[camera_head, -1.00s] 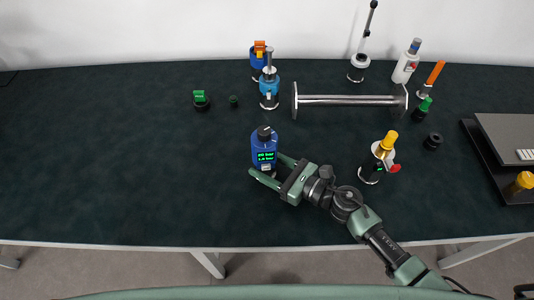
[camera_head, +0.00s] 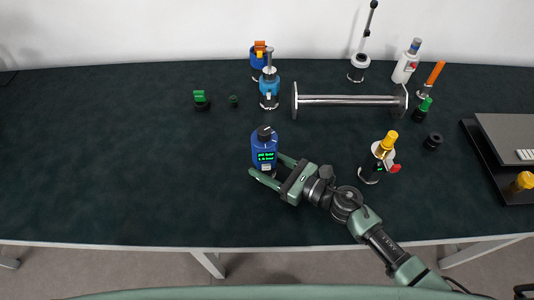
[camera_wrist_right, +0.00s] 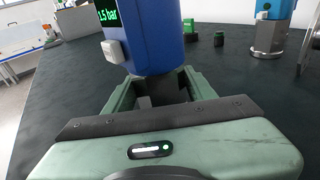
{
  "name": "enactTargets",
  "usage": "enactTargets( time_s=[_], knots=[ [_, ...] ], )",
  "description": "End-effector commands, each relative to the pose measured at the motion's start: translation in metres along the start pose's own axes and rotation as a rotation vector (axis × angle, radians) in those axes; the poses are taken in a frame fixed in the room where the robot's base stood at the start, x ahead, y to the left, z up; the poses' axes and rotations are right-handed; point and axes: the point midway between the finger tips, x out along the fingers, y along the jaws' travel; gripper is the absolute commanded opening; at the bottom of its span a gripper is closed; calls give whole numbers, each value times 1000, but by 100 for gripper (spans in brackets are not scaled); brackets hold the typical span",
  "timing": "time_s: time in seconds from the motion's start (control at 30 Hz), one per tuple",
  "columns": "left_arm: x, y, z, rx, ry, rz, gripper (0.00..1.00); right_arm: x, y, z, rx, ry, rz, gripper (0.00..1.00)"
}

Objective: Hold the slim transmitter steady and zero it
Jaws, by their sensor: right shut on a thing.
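The slim transmitter is a blue upright body (camera_head: 264,148) with a black cap and a green-lit display, standing mid-table in the head view. Its blue housing (camera_wrist_right: 158,40) also fills the upper middle of the right wrist view, where the display reads 1.5 bar and a pale button sits below it. My right gripper (camera_head: 266,168) reaches in from the lower right and is shut on the transmitter's dark lower part, beneath the blue housing. The gripped part is partly hidden by the housing and fingers. My left gripper is not in view.
A metal bar with end plates (camera_head: 348,100) lies behind on the right. A light-blue instrument (camera_head: 269,87) stands behind the transmitter. A yellow-topped device (camera_head: 385,147) stands close to my right arm. A green-topped piece (camera_head: 200,97) sits behind left. The table's left side is clear.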

Motion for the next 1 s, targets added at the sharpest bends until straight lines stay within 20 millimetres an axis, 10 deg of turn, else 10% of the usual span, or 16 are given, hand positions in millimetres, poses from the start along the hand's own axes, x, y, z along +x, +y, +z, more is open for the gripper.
enactTargets(
  time_s=[0.07,0.27,1.0],
  knots=[
    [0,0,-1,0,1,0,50,0,0,0,0,0,0,13],
    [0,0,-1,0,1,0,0,0,0,0,0,1,0,13],
    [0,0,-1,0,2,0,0,0,0,0,0,1,0,13]
  ],
)
